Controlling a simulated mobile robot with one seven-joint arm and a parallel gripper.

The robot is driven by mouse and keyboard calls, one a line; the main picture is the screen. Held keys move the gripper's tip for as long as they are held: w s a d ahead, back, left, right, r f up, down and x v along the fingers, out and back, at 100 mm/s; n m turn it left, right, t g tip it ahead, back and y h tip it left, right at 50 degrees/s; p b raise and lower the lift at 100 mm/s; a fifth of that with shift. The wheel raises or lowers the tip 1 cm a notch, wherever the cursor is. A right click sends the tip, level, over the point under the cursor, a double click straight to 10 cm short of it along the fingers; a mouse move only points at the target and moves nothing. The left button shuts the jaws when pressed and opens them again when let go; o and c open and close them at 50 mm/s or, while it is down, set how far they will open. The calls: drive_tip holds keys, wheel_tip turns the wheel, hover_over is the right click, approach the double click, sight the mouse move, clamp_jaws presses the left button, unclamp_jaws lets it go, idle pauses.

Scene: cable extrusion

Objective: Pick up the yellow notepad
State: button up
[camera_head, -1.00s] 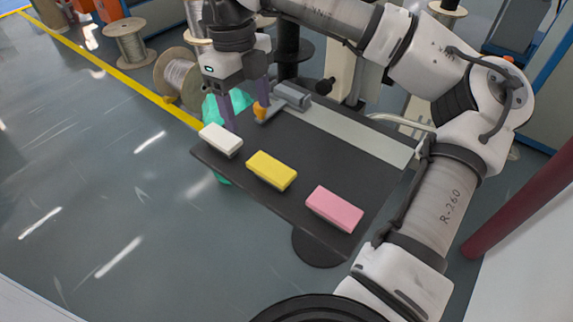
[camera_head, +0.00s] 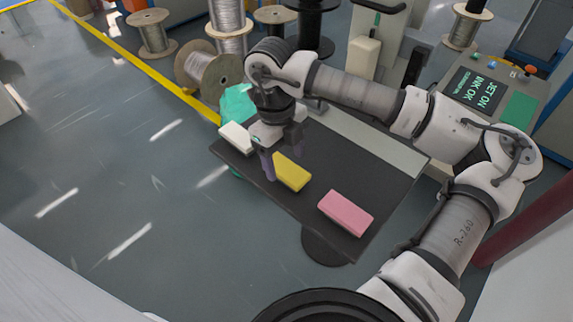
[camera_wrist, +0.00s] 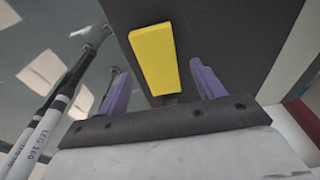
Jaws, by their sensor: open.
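The yellow notepad (camera_head: 291,172) lies on the dark table (camera_head: 262,192), in the middle of a row of three pads. It also shows in the wrist view (camera_wrist: 154,57), ahead of my gripper and roughly between the lines of its two purple fingers. My gripper (camera_head: 283,170) is above the table at the notepad, and its fingers hide part of the notepad's left side. In the wrist view my gripper (camera_wrist: 163,88) is open with nothing between its fingers. I cannot tell the exact height of the fingertips over the notepad.
A white pad (camera_head: 236,138) lies to the left of the notepad and a pink pad (camera_head: 345,212) to the right. A teal thing (camera_head: 236,104) is at the table's far left corner. Cable spools (camera_head: 203,70) stand on the floor behind.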

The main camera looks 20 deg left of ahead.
drive_tip(key=shift+d+f, duration=0.1)
drive_tip(key=shift+f, duration=0.7)
drive_tip(key=c, duration=1.1)
drive_tip(key=shift+o, duration=0.2)
drive_tip(key=shift+r, duration=0.1)
